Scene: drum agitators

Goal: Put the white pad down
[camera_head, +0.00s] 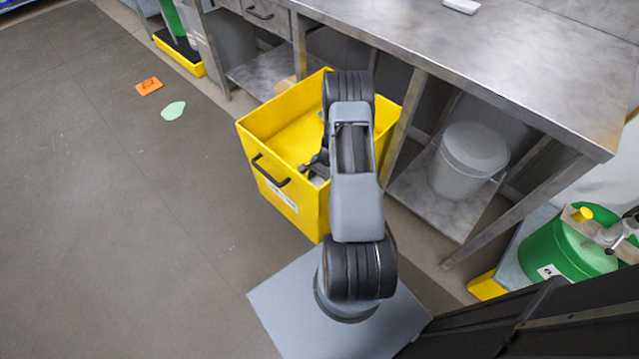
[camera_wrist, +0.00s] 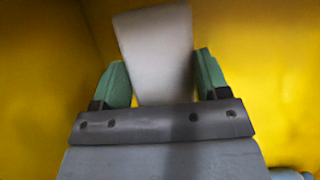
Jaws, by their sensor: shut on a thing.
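In the wrist view, the white pad (camera_wrist: 157,52) is between the two green fingers of my gripper (camera_wrist: 162,80), which is shut on it. Yellow walls surround the pad in that view. In the head view, my gripper (camera_head: 316,165) is down inside the yellow bin (camera_head: 262,125), partly hidden behind my arm. A little of something pale shows at the gripper there, but I cannot tell its shape. Whether the pad touches the bin's floor cannot be told.
A steel bench (camera_head: 480,50) stands right of the bin, with a small white item (camera_head: 462,5) on top and a grey bucket (camera_head: 468,160) on its lower shelf. A green drum (camera_head: 565,250) is at the right. An orange item (camera_head: 149,86) and a pale green patch (camera_head: 173,110) lie on the open floor.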

